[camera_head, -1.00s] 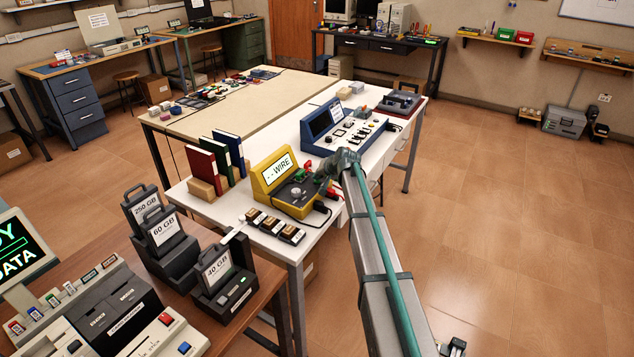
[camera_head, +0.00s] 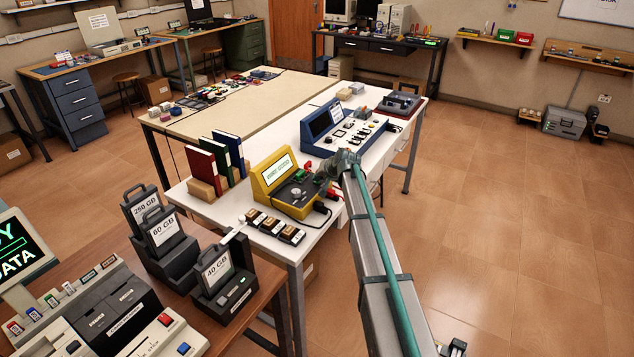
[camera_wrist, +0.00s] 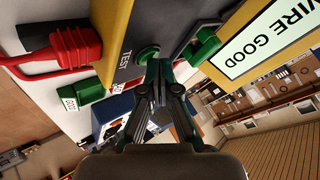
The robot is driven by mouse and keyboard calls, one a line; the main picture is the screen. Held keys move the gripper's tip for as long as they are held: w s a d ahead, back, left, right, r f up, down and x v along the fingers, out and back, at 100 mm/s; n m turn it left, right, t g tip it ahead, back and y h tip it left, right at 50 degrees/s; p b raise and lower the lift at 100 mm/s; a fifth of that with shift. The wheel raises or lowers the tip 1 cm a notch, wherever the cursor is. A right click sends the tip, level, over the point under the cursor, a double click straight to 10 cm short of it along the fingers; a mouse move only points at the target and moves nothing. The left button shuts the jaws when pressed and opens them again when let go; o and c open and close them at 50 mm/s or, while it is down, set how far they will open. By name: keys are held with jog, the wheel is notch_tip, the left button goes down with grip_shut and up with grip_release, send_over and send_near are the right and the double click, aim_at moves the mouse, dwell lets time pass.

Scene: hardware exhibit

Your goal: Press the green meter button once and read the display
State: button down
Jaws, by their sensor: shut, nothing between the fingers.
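The yellow meter (camera_head: 295,207) stands on the white table. Its display (camera_head: 278,171) shows small green text in the head view. In the wrist view the display (camera_wrist: 262,42) reads "WIRE GOOD", sideways. The green button (camera_wrist: 148,55) is round, in a dark panel beside the word "TEST". My gripper (camera_wrist: 159,72) is shut and empty, with its fingertips right at the button's edge; I cannot tell whether they touch it. In the head view my gripper (camera_head: 328,172) is at the meter's right side, and the button is hidden there.
A red plug with a cable (camera_wrist: 75,46) and a green connector (camera_wrist: 203,46) lie close to the fingers. A blue instrument (camera_head: 330,126) stands behind the meter. Small wooden-topped blocks (camera_head: 272,226) sit in front of it. Upright binders (camera_head: 215,160) stand to the left.

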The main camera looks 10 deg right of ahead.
jog(key=shift+r, duration=0.8)
jog(key=shift+r, duration=0.1)
jog(key=shift+r+p, duration=1.1)
jog(key=shift+r, duration=1.3)
